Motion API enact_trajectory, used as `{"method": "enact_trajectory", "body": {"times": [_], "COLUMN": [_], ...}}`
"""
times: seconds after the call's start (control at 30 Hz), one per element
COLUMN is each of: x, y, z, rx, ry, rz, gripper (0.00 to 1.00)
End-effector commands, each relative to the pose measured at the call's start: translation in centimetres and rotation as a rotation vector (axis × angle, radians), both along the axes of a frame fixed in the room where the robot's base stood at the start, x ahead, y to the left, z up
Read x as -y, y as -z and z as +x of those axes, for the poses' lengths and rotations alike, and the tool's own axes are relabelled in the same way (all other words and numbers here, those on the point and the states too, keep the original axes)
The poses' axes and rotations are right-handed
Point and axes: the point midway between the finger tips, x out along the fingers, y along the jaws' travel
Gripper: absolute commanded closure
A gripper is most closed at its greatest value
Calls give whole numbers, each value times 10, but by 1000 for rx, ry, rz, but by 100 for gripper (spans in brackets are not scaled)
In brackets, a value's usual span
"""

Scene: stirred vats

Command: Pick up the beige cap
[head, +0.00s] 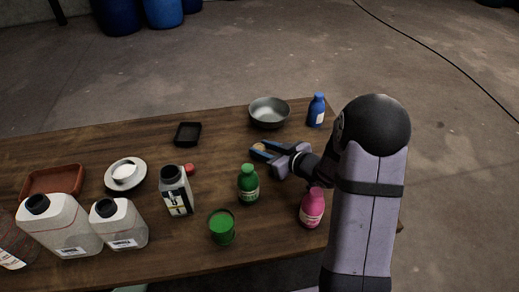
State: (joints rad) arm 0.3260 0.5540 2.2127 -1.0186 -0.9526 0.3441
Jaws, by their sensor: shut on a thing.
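The beige cap (260,147) shows as a small tan patch between the fingers of my gripper (262,150). My gripper is shut on the cap, low over the right part of the wooden table, just in front of the metal bowl. The fingers hide most of the cap. I cannot tell whether it still touches the table.
A metal bowl (269,112) and a blue bottle (317,110) stand behind my gripper. A green bottle (248,184), a green cup (221,226) and a pink bottle (312,208) stand in front. Several white jugs (122,222) crowd the left. Table (222,148) is clear left of my gripper.

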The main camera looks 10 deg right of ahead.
Motion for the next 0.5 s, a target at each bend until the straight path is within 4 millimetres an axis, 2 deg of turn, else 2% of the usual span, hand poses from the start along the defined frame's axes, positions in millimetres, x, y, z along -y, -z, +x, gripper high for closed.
{"method": "enact_trajectory", "body": {"times": [0.27, 0.5], "x": [0, 0], "y": [-10, -47], "z": [0, 0], "rx": [3, 5], "ry": [-1, -1], "rz": [-1, -2], "gripper": [89, 89]}}
